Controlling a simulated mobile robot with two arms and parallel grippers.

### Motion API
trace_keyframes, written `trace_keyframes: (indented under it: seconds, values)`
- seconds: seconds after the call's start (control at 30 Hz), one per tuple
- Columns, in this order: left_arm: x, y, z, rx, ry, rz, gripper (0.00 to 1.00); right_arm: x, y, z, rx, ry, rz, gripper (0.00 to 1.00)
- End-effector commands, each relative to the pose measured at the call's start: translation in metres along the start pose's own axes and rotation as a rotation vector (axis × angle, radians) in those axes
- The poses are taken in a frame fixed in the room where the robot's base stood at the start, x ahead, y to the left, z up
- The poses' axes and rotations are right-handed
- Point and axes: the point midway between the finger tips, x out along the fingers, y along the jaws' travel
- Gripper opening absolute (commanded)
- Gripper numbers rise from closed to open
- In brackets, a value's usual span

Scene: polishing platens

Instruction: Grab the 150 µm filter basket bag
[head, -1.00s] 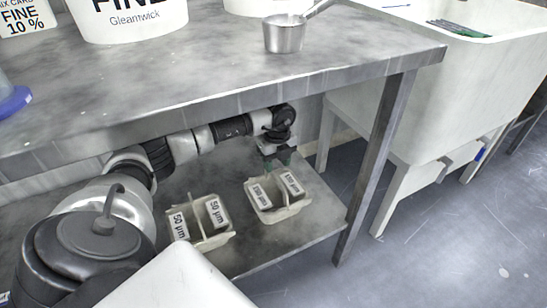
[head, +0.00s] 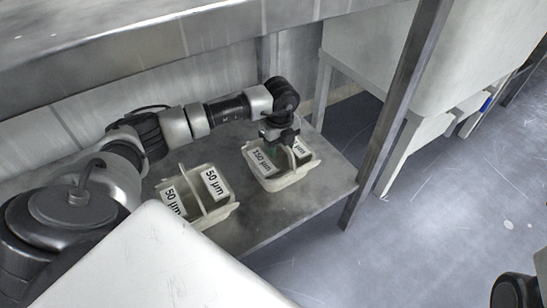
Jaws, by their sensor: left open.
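The 150 µm filter basket bag (head: 284,181) is a cream container with white labels, at the right part of the lower steel shelf. Its front label reads 150 µm; the one behind is partly covered. My left gripper (head: 281,149) is low over the middle of this basket, open, pointing down near the raised handle. Its fingertips are small and partly hidden, so I cannot tell whether they touch the handle. My right gripper does not show.
A similar 50 µm basket (head: 209,219) stands left of it on the shelf (head: 262,226). The steel tabletop (head: 140,52) hangs above my arm. A table leg (head: 392,120) stands right of the shelf. Bare floor lies beyond.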

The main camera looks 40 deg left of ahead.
Motion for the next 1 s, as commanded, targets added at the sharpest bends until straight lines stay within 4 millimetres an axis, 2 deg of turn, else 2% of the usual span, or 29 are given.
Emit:
trace_keyframes:
  seconds: [0.13,0.17,0.4,0.47,1.0]
  values:
    - [-0.0007,0.0002,0.0001,0.000,0.000,0.000,0.46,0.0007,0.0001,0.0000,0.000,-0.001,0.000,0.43]
    - [-0.0008,0.0002,0.0002,0.000,0.000,0.001,0.43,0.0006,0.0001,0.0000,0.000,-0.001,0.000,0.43]
    - [-0.0008,0.0003,0.0005,0.000,0.000,0.001,0.06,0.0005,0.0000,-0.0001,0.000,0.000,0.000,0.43]
    - [-0.0008,0.0003,0.0005,0.000,0.000,0.000,0.00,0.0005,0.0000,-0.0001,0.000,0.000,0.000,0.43]
    - [-0.0056,0.0007,0.0037,0.000,-0.001,-0.001,0.00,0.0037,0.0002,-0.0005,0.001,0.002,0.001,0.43]
